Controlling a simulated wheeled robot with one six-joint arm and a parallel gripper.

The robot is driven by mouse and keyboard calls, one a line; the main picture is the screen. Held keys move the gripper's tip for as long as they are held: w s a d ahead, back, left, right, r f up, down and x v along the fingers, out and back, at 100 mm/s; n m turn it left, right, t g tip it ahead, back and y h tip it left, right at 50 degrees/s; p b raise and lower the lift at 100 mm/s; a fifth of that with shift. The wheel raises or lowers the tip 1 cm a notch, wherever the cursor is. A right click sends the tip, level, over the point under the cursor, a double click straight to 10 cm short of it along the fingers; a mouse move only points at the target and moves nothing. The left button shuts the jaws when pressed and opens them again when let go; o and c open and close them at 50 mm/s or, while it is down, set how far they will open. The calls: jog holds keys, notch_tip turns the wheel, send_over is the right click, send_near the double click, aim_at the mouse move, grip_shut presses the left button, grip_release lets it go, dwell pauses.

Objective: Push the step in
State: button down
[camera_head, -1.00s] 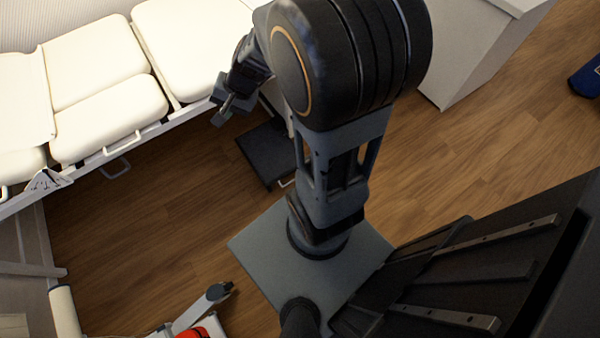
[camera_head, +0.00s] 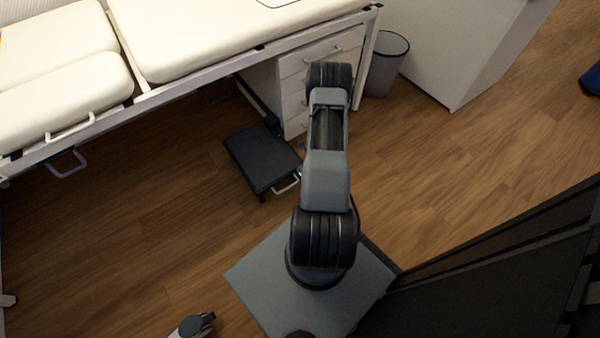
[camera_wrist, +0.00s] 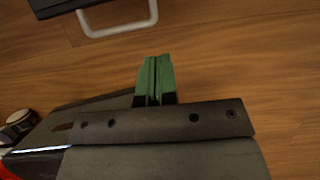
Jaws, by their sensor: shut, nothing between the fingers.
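The step (camera_head: 262,157) is a low black platform on the wood floor, sticking out from under the cream exam table. A light metal handle (camera_head: 287,184) is on its near edge. In the wrist view the handle (camera_wrist: 120,27) and a dark edge of the step (camera_wrist: 68,6) show at the top left. My gripper (camera_wrist: 155,60) has green fingers pressed together with nothing between them. In the head view my arm mostly hides the gripper.
The exam table (camera_head: 190,45) stands behind the step, with a white drawer unit (camera_head: 318,62) under its right end. A grey bin (camera_head: 385,68) and a white cabinet (camera_head: 455,45) stand to the right. The floor left of the step is clear.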

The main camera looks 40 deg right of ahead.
jog(key=w+d+f+b, duration=0.1)
jog(key=w+f+b, duration=0.3)
jog(key=w+f, duration=0.3)
jog(key=shift+w+f, duration=0.2)
jog(key=shift+f, duration=0.5)
jog(key=shift+w, duration=0.1)
